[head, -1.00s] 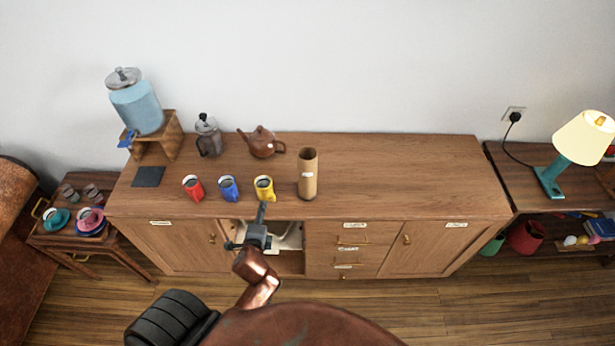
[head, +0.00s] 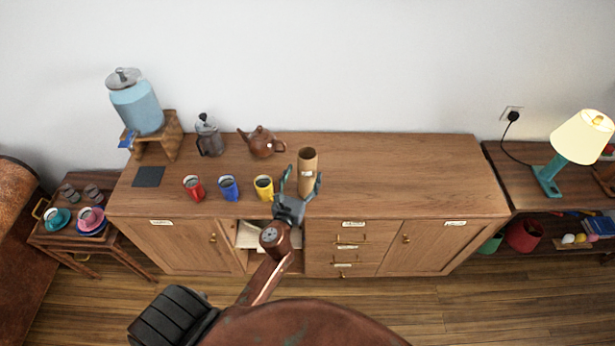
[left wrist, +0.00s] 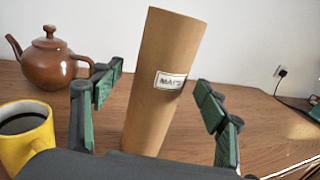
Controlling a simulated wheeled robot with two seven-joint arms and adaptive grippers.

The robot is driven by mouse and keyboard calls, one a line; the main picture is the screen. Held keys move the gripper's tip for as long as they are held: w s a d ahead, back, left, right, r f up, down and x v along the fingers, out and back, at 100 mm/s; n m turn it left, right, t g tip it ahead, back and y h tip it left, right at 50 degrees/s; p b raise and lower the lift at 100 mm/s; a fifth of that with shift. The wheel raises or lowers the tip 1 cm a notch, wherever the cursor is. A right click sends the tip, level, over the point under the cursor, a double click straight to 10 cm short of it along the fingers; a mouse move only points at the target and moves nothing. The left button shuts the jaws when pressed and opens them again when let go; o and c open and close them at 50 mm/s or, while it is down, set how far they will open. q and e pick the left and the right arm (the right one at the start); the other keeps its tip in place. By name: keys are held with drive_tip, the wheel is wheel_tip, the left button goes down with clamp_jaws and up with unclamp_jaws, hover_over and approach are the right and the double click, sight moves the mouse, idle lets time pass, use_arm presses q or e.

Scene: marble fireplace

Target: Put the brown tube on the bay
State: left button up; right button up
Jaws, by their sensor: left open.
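The brown tube (head: 308,158) stands upright on the sideboard top, right of the yellow mug. In the left wrist view the tube (left wrist: 158,85) carries a white label that seems to read "MAPS". My left gripper (head: 302,180) is open at the front edge of the sideboard, its fingers spread to either side of the tube, with no clear contact. An open bay (head: 245,258) lies in the sideboard front between the left door and the drawers. Something pale is inside it, and my left arm partly covers it. My right gripper is not in view.
Red (head: 194,187), blue (head: 228,187) and yellow (head: 264,187) mugs stand in a row left of the tube. The sideboard top (head: 410,175) is clear to the right.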

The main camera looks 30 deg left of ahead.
use_arm(q)
drive_tip(key=x, duration=0.4)
drive_tip(key=shift+d, duration=0.1)
drive_tip(key=shift+s, duration=0.1)
drive_tip(key=shift+c, duration=0.5)
drive_tip(key=c, duration=1.6)
